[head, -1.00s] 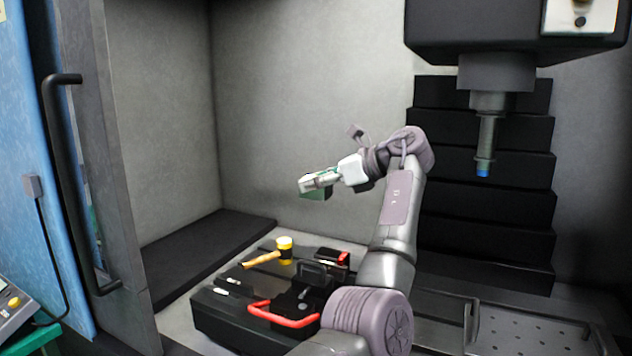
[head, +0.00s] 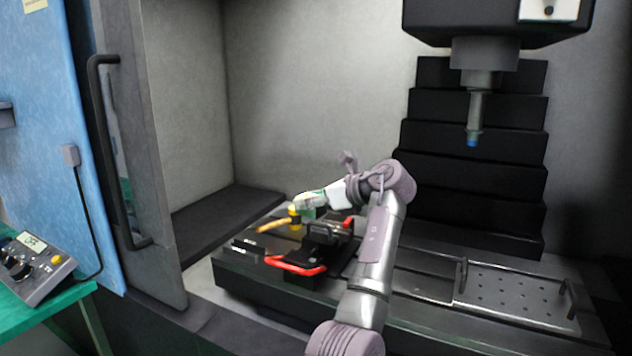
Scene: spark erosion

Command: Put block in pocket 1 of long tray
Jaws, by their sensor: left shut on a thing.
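My left gripper (head: 308,201) is at the end of the arm that rises from the bottom middle, and it points left. It is shut on a small greenish block (head: 309,212), which is mostly hidden by the fingers. In the picture it overlaps the area just above the yellow-headed mallet (head: 295,217) and the black vise-like fixture; I cannot tell the height gap. I cannot make out a long tray with numbered pockets for certain. My right gripper is not in view.
A black fixture with a red handle (head: 296,267) lies on the machine bed. A perforated plate with handles (head: 520,298) is at right. The machine head with its blue-tipped spindle (head: 473,125) hangs above. A door with a black handle (head: 108,150) and a control box (head: 38,267) are at left.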

